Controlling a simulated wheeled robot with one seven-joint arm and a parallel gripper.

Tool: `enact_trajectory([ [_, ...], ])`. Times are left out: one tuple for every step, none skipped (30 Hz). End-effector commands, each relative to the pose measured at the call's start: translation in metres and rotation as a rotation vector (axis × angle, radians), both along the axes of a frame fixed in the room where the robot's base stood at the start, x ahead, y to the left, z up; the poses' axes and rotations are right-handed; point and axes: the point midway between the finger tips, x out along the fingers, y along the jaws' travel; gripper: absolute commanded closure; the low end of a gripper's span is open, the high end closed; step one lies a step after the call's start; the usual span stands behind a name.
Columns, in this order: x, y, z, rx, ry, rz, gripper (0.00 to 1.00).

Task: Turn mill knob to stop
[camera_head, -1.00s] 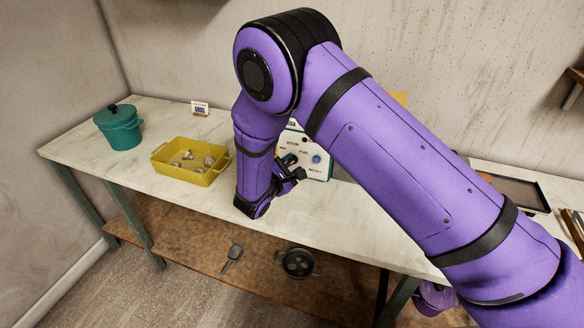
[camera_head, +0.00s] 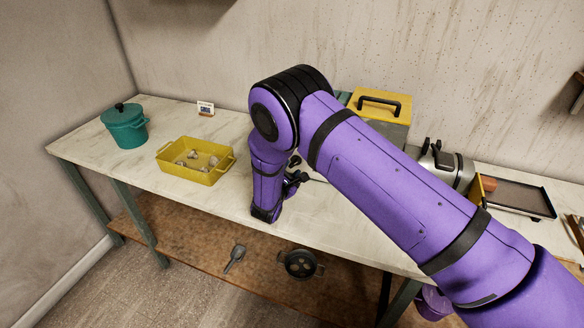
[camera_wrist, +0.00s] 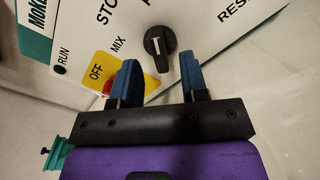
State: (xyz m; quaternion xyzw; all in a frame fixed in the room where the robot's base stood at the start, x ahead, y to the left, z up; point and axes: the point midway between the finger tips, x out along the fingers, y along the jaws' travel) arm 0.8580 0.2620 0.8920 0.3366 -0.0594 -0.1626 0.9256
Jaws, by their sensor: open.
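In the wrist view a black knob (camera_wrist: 159,42) with a white line sits on the mill's white panel (camera_wrist: 205,22). The line runs nearly upright in the picture. Printed words such as RUN, MIX and RESET surround the knob; the STOP word is partly cut off. My gripper (camera_wrist: 160,66) is open, its two blue fingers on either side of the knob's lower end. I cannot tell whether they touch it. A yellow OFF tag (camera_wrist: 97,72) with a red part lies beside the left finger. In the head view my arm hides the knob; my gripper (camera_head: 296,178) is low over the bench.
A yellow tray (camera_head: 188,172) with several small pieces and a teal pot (camera_head: 125,127) stand on the bench (camera_head: 85,145) to the left. A yellow-topped box with a black handle (camera_head: 379,101) is behind my arm. A dark tray (camera_head: 520,197) lies at right.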

Motion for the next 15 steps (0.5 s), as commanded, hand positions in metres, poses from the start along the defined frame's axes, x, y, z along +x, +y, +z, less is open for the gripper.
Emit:
enact_trajectory([
  [0.006,-0.003,0.000,0.001,0.000,-0.001,0.60],
  [0.009,-0.003,0.000,0.001,0.000,-0.001,0.60],
  [0.011,-0.004,0.000,0.001,0.000,-0.001,0.60],
  [0.013,-0.005,0.000,0.001,0.000,-0.001,0.60],
  [0.014,-0.006,0.000,0.001,0.000,-0.001,0.60],
  [0.016,-0.006,0.000,0.001,0.000,-0.001,0.60],
  [0.017,-0.006,-0.001,0.001,0.000,-0.001,0.60],
  [0.017,-0.007,0.000,0.000,0.001,-0.001,0.60],
  [0.018,-0.007,0.000,0.000,0.001,-0.001,0.60],
  [0.018,-0.007,0.000,0.000,0.001,-0.001,0.60],
  [0.018,-0.007,0.000,0.000,0.001,-0.001,0.60],
  [0.018,-0.007,0.000,0.000,0.001,-0.001,0.60],
  [0.018,-0.007,0.000,0.000,0.001,-0.001,0.60],
  [0.018,-0.007,0.000,0.000,0.001,-0.001,0.60],
  [0.018,-0.007,0.000,0.000,0.001,-0.001,0.60],
])
